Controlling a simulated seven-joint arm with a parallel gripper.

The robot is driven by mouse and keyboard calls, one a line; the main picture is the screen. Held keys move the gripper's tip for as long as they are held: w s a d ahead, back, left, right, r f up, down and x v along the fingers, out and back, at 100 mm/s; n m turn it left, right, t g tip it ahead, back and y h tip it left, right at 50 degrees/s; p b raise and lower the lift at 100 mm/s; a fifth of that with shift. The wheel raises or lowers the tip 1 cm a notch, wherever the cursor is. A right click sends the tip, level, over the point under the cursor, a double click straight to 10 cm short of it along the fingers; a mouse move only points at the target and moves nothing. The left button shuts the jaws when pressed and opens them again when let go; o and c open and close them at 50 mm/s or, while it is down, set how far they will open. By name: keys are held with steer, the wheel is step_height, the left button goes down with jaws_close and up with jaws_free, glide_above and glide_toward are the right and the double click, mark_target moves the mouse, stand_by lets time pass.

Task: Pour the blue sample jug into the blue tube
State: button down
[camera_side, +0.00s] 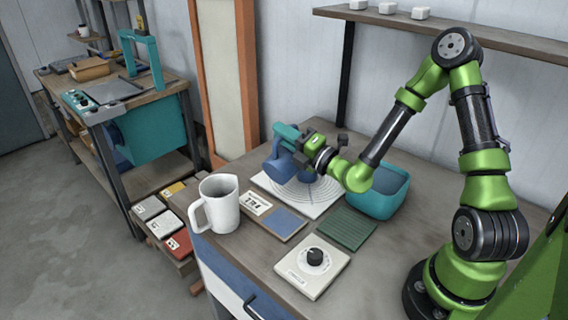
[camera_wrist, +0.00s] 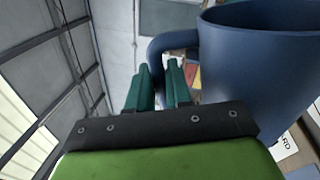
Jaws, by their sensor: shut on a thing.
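The blue jug (camera_side: 279,166) is held above a white plate with ring markings (camera_side: 318,203) in the side view. In the wrist view the jug (camera_wrist: 258,75) fills the upper right, with its handle (camera_wrist: 156,62) at the fingertips. My gripper (camera_side: 291,136) has teal fingers and is shut on the jug's handle; the fingers also show in the wrist view (camera_wrist: 159,88). The jug looks tilted in the side view, but its exact angle and its contents cannot be told.
A white jug (camera_side: 220,207) stands at the bench's left edge. A teal tub (camera_side: 386,197) is right of the plate. A blue pad (camera_side: 284,222), a green ribbed mat (camera_side: 346,228) and a white dial box (camera_side: 312,269) lie in front. The bench's front right is clear.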

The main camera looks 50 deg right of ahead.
steer(key=shift+d+r+m, duration=0.35)
steer(key=shift+d+m, duration=0.15)
steer(key=shift+d, duration=0.05)
steer(key=shift+d+r+m, duration=0.35)
steer(key=shift+d+m, duration=0.15)
steer(key=shift+d, duration=0.05)
stand_by(0.5)
steer(key=shift+d+r+m+h, duration=0.3)
steer(key=shift+d+m+h, duration=0.05)
steer(key=shift+d+m, duration=0.4)
steer(key=shift+d+r+m+h, duration=0.35)
steer(key=shift+d+m, duration=0.25)
steer(key=shift+m, duration=0.15)
stand_by(2.4)
